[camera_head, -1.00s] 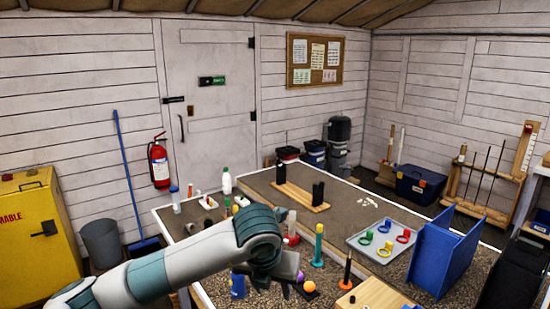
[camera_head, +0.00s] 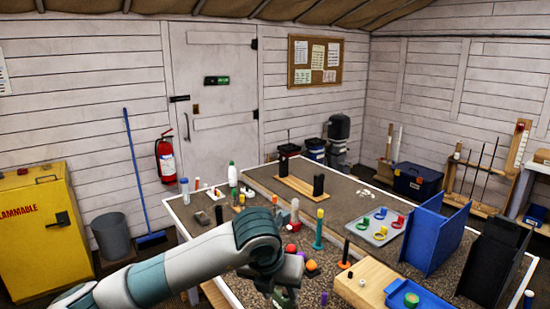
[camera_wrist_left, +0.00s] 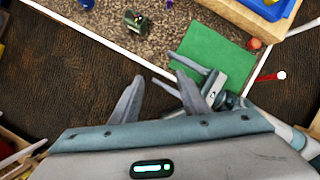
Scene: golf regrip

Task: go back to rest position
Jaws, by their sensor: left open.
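My left gripper (camera_head: 288,287) is low in the head view, at the near part of the workbench, with its arm coming in from the left. In the left wrist view its two fingers (camera_wrist_left: 158,98) are spread apart with nothing between them. Another gripper of mine, the right one (camera_wrist_left: 165,66), shows beyond them in that view, beside a green mat (camera_wrist_left: 213,54). Its fingers look apart and empty. The right arm does not show in the head view.
A small green-and-dark item (camera_wrist_left: 135,19) lies ahead of the left fingers.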

